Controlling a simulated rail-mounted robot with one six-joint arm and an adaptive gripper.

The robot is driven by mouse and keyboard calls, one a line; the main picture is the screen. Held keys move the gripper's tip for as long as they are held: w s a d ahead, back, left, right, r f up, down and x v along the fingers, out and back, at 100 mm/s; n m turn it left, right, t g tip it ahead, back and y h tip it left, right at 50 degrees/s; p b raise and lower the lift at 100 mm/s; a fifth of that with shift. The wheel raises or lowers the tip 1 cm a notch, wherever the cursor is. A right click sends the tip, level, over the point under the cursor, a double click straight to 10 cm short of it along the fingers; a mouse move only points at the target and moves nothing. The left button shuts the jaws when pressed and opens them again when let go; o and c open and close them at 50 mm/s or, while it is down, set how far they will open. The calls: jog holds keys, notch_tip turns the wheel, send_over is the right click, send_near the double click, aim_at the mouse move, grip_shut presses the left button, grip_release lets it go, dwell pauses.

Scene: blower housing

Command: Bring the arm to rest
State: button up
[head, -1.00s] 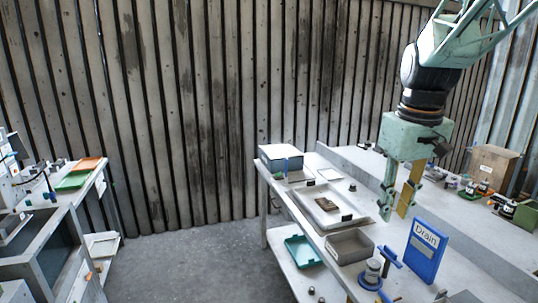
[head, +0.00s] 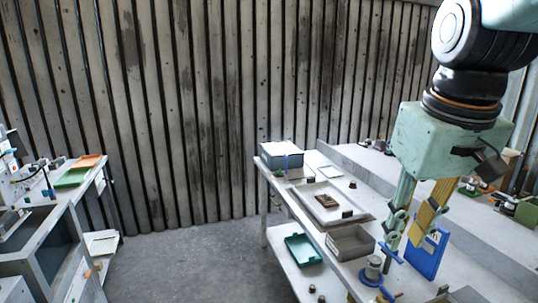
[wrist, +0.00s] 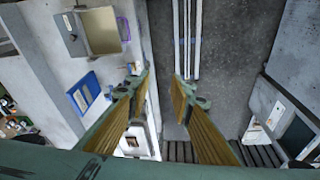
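My gripper (head: 402,243) hangs from my arm on the right side of the head view, above the workbench and in front of the blue Drain sign (head: 428,256). Through the gap I see grey floor and the bench edge. The fingers hide part of the sign in the head view.
The bench holds a grey bin (head: 350,243), a shallow tray (head: 322,206) with a brown part, and a blue-grey box (head: 281,155). A teal tray (head: 303,250) sits on the lower shelf. Another bench (head: 62,205) stands at left. The floor (head: 205,262) between is free.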

jog(key=s+a+f+b, duration=0.1)
jog(key=s+f, duration=0.1)
jog(key=s, duration=0.6)
jog(key=s+a+f+m+t+b, duration=0.1)
jog(key=s+a, duration=0.1)
jog(key=s, duration=0.6)
jog(key=shift+s+a+f, duration=0.15)
jog(key=shift+a+f, duration=0.1)
jog(key=shift+f, duration=0.15)
